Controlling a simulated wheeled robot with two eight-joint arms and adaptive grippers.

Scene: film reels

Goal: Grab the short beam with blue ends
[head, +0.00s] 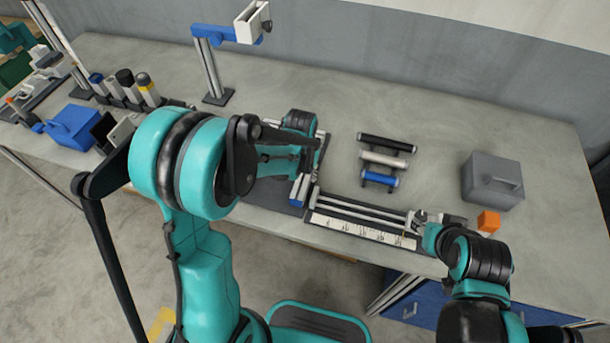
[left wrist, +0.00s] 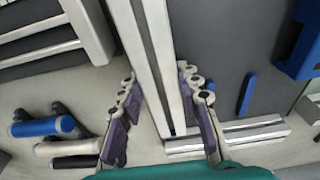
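My left gripper (head: 306,150) is over the dark mat, above light metal beams, partly hidden by my own arm. In the left wrist view its fingers (left wrist: 160,112) are spread, one on each side of a pale grooved beam (left wrist: 152,55), with gaps visible between fingers and beam. A beam with a blue end (head: 297,198) shows below the gripper in the head view; its other end is hidden. I cannot tell surely that it is the same beam. My right gripper (head: 426,219) is at the right end of the long rail fixture; its fingers are too small to read.
A rack with black, white and blue rollers (head: 381,179) stands right of the left gripper. The rail fixture (head: 362,215) lies along the front edge. A grey box (head: 492,180) and an orange cube (head: 488,221) are at the right. The table behind the rollers is clear.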

